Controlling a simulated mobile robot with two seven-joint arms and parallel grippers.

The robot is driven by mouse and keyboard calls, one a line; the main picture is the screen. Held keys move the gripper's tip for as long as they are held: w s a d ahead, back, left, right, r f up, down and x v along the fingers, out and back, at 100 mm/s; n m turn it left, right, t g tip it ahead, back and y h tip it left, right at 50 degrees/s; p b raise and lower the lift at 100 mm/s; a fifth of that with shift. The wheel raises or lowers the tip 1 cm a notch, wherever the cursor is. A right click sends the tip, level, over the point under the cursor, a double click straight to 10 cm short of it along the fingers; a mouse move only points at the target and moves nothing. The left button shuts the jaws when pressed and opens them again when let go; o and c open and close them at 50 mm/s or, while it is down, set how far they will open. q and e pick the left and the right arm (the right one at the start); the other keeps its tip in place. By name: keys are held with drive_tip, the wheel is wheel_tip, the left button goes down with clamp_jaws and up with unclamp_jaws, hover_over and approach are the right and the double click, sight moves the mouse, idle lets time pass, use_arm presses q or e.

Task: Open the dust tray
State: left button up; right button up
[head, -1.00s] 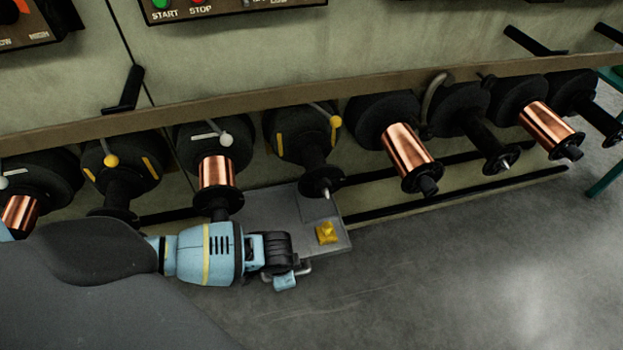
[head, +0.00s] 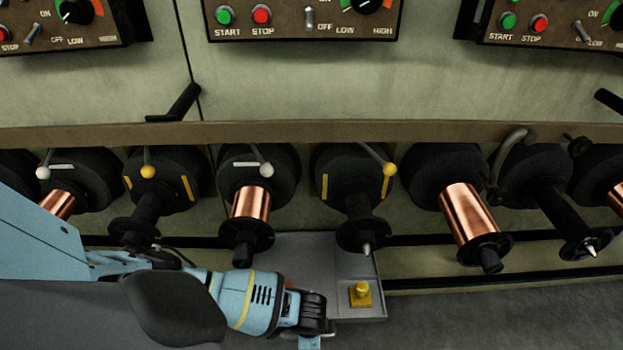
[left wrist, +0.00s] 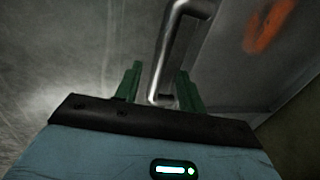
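The dust tray (head: 358,311) is a flat grey metal drawer low under the machine, sticking out from its base beneath the spools. A yellow block-like piece (head: 360,295) sits on its right part. Its silver bar handle (left wrist: 168,55) shows in the left wrist view, with an orange mark on the grey face beside it. My left gripper (left wrist: 158,88) has its two green fingers apart, with the handle's near end between them and gaps visible on both sides. In the head view my left arm hides the tray's left front, and the fingers are hardly visible. My right gripper is not in view.
A row of black spool holders, some with copper spools (head: 468,212), juts out just above the tray. A brown rail (head: 300,133) runs over them. Control panels (head: 300,22) are on the wall above. Grey floor (head: 500,315) is clear at the lower right.

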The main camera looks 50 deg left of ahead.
use_arm(q)
drive_tip(key=shift+w+a+f+b, duration=0.15)
drive_tip(key=shift+f+b, duration=0.25)
drive_tip(key=shift+f, duration=0.55)
clamp_jaws()
